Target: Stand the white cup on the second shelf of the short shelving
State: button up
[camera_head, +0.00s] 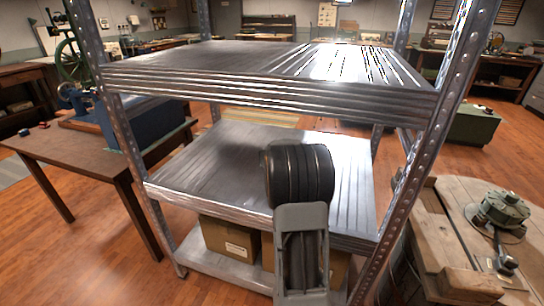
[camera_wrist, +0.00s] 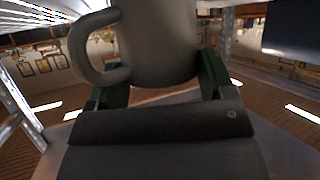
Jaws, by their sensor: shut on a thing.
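The white cup (camera_wrist: 158,38) fills the top middle of the wrist view and looks grey in the shade. Its handle is on the left, and its upper part is cut off by the frame. My gripper (camera_wrist: 163,80) is shut on the cup, with one dark green finger on each side of it. The metal short shelving (camera_head: 270,88) stands straight ahead in the head view. My arm is in front of its middle shelf (camera_head: 215,150), which shows no objects. My arm hides the gripper and cup in the head view.
The shelving's metal uprights (camera_head: 425,130) frame the shelf on both sides. Cardboard boxes (camera_head: 228,238) sit on the bottom shelf. A wooden table (camera_head: 85,150) stands at left, and a wooden bench (camera_head: 450,240) with a green device (camera_head: 502,208) at right.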

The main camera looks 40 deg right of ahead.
jog(key=shift+f+b, duration=0.55)
jog(key=shift+b, duration=0.05)
jog(key=o, duration=0.9)
jog(key=shift+o, duration=0.2)
jog(key=shift+r, duration=0.1)
jog(key=shift+r+p, duration=0.25)
jog(key=shift+p, duration=0.15)
jog(key=p+v, duration=0.1)
jog(key=v, duration=1.1)
jog(key=s+a+n+g+y, duration=0.2)
jog(key=a+y, duration=0.2)
jog(key=a, duration=0.8)
jog(key=s+a+f+n+g+y, duration=0.3)
jog(key=s+a+f+n+g, duration=0.1)
jog(key=s+a, duration=1)
jog(key=shift+a+g, duration=0.8)
jog(key=shift+a, duration=0.45)
